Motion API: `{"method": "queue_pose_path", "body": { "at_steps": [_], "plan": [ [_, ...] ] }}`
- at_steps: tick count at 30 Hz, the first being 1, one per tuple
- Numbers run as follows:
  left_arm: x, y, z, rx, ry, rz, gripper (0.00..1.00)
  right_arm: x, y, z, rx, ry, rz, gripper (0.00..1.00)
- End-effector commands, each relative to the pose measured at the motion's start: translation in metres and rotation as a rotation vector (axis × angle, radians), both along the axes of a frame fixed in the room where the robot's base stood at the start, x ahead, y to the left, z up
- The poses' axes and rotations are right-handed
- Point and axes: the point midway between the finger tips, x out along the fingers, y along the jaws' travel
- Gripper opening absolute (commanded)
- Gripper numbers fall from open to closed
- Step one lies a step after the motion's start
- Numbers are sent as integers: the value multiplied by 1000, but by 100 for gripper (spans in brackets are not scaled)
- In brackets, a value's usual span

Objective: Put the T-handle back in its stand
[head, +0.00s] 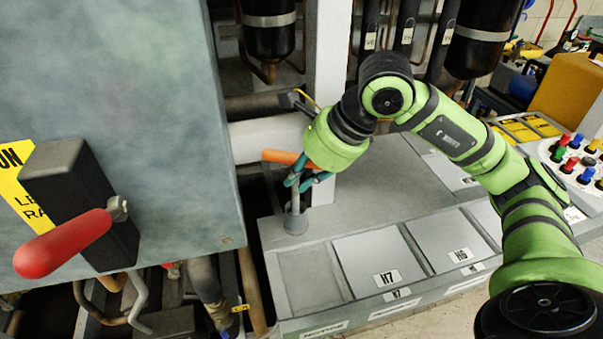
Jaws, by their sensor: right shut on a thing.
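The T-handle (278,156) shows an orange crossbar that sticks out to the left of my right gripper. My right gripper (304,181) has teal fingers and is shut on the T-handle, which hides much of it. The stand (296,222) is a short grey upright cylinder at the left end of the grey bench. The gripper and the T-handle are right above the stand. A grey stem shows between the fingers and the stand, but I cannot tell how far it reaches into the stand. My left gripper is not in view.
A grey cabinet (140,70) with a red-handled lever (62,243) fills the left side. Panels marked H7 (370,255) and H6 lie flat on the bench right of the stand. Pipes and a white post (328,60) stand behind. Colored knobs (570,164) are at far right.

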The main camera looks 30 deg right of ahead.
Motion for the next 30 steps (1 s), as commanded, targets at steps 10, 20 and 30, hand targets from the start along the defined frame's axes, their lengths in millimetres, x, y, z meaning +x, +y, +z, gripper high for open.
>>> {"method": "queue_pose_path", "body": {
  "at_steps": [10,20,30],
  "plan": [
    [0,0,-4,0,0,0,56,0,0,-2,1,-3,-1,0],
    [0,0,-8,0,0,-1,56,0,0,-5,1,-3,-1,0],
    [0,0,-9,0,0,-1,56,0,0,-5,1,-3,-1,0]
  ]
}}
